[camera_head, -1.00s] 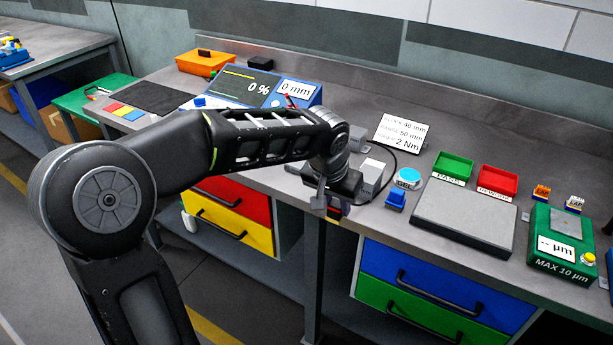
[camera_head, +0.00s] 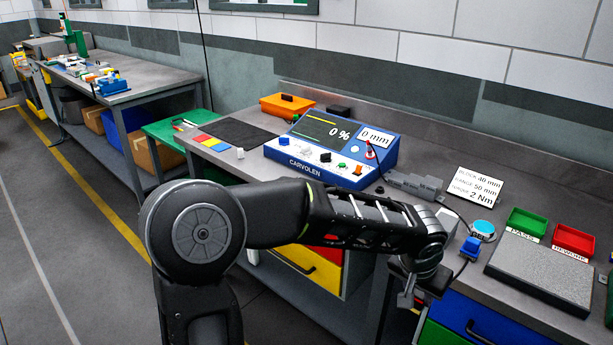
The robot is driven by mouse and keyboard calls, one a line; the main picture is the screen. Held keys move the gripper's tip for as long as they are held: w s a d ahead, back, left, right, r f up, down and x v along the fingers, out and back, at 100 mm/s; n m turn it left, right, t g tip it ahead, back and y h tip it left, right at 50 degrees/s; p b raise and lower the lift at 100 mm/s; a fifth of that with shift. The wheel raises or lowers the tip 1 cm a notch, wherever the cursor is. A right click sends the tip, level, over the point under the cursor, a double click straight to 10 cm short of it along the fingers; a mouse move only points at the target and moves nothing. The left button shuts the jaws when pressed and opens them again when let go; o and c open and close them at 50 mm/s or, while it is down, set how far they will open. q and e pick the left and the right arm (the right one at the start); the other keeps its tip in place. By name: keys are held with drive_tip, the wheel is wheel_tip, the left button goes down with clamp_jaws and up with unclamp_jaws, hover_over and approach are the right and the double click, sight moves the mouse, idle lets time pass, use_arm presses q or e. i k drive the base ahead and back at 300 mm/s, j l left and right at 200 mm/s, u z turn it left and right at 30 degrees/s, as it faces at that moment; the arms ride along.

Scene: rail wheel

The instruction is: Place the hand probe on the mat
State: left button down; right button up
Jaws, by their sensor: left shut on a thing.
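The black mat (camera_head: 236,134) lies flat at the left end of the bench, behind a strip of coloured squares. Nothing lies on it. My left gripper (camera_head: 413,297) is at the bench's front edge, right of centre and well to the right of the mat. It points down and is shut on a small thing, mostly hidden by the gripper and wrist. A black cable runs from the blue console towards it, so I take this to be the hand probe. My right gripper is not in view.
The blue console (camera_head: 333,150) stands between mat and gripper, with stepped grey blocks (camera_head: 412,184) to its right. An orange bin (camera_head: 287,105) is behind. A blue-topped gel pot (camera_head: 483,229), a blue block (camera_head: 470,248) and a grey plate (camera_head: 545,272) lie right.

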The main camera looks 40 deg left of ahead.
sight(236, 135)
drive_tip(key=j, duration=0.65)
drive_tip(key=j+z, duration=0.15)
drive_tip(key=j, duration=1.1)
drive_tip(key=j+z, duration=0.15)
drive_tip(key=j, duration=0.5)
drive_tip(key=k+j, duration=0.15)
drive_tip(key=j, duration=0.45)
drive_tip(key=j+z, duration=0.15)
drive_tip(key=j, duration=0.5)
drive_tip(key=k+j, duration=0.15)
drive_tip(key=j, duration=0.45)
drive_tip(key=k+j+z, duration=0.15)
drive_tip(key=j, duration=0.5)
drive_tip(key=i, duration=0.55)
